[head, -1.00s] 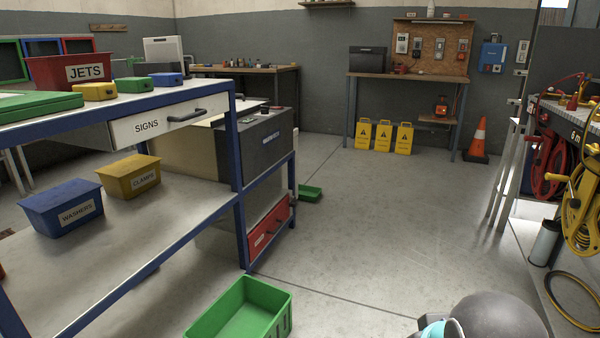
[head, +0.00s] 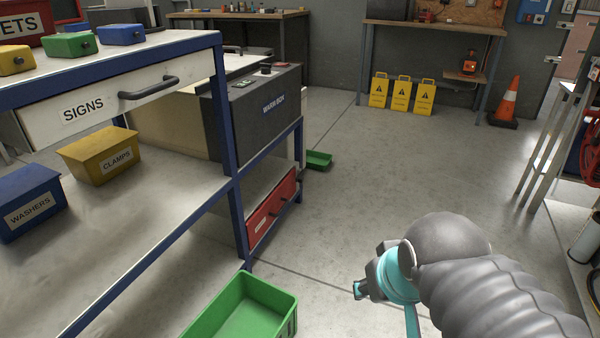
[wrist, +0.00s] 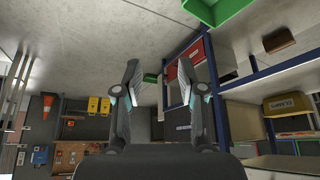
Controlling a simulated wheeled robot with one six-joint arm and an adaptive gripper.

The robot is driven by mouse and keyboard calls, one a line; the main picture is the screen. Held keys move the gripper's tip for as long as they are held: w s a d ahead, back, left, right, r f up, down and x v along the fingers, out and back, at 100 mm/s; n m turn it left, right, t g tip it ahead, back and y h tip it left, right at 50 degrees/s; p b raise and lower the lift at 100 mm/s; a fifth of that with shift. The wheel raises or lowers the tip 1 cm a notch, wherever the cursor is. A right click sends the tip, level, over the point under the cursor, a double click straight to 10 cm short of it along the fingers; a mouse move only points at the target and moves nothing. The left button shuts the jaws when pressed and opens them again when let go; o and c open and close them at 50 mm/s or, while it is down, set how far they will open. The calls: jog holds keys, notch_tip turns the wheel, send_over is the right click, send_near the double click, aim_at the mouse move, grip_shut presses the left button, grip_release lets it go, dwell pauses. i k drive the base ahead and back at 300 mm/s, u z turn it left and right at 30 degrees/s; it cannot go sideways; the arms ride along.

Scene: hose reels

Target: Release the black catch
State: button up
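I cannot make out a black catch in either view. My gripper (wrist: 160,85) is open and empty in the wrist view, its two fingers well apart with nothing between them. In the head view the end of my arm, with its teal band, is at the lower right, over the floor and clear of the bench. A red hose reel (head: 590,150) shows only in part at the right edge of the head view.
A blue-framed bench (head: 228,130) on the left holds a SIGNS drawer (head: 60,112), a WARM BOX (head: 268,125) and bins. A green crate (head: 245,310) stands in front of it. Yellow signs (head: 402,93) and an orange cone (head: 508,100) stand behind. The middle floor is clear.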

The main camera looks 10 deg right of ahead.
aim_at(299, 178)
jog(key=k, duration=0.65)
jog(key=z, duration=0.75)
jog(key=i, duration=1)
jog(key=z, duration=0.5)
jog(key=i, duration=1.15)
jog(key=u, duration=1.05)
jog(key=i, duration=0.55)
jog(key=u, duration=0.45)
